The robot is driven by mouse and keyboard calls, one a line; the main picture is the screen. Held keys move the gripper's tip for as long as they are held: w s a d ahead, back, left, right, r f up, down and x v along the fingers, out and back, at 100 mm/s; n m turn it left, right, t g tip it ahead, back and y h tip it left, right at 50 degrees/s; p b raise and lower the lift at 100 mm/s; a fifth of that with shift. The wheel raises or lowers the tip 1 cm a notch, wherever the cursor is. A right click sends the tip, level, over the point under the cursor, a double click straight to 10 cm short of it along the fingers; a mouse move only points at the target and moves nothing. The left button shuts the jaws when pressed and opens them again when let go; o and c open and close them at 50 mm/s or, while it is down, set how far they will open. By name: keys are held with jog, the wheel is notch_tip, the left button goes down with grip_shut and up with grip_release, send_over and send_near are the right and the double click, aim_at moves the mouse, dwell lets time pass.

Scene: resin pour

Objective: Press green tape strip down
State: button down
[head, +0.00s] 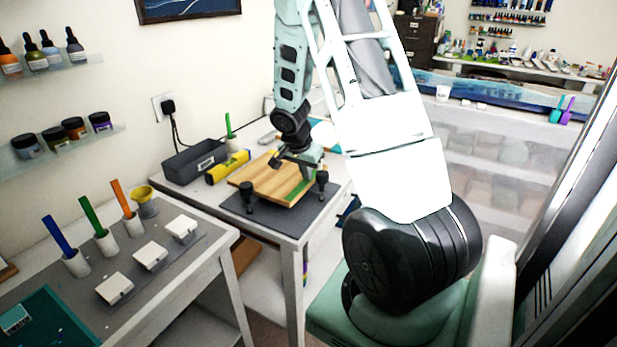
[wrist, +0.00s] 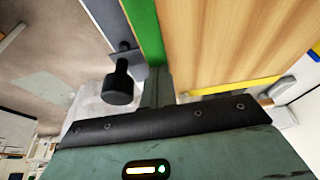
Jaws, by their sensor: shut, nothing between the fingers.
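The green tape strip (head: 297,191) lies along the right edge of a wooden board (head: 258,180) on the small white table. In the wrist view the strip (wrist: 143,28) runs from the top edge down toward my gripper, with the board's bare wood (wrist: 225,35) to its right. My gripper (head: 304,174) is over the right part of the board, pointing down. In the wrist view its shut, empty fingers (wrist: 157,84) line up with the strip's near end and hide part of it. I cannot tell whether they touch it.
Black knobs (head: 248,196) (head: 322,180) stand close beside the board on a dark mat; one (wrist: 119,84) is left of my fingers in the wrist view. A yellow level (head: 228,167) and grey bin (head: 194,160) are behind left. Another table at left holds coloured sticks and white blocks.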

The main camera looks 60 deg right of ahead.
jog(key=shift+d, duration=0.35)
jog(key=shift+d, duration=0.1)
jog(key=shift+d+p, duration=0.5)
jog(key=shift+d, duration=0.45)
jog(key=shift+w+r, duration=0.1)
jog(key=shift+r, duration=0.05)
notch_tip(320, 180, up, 5)
jog(key=p, duration=0.3)
jog(key=shift+p, duration=0.3)
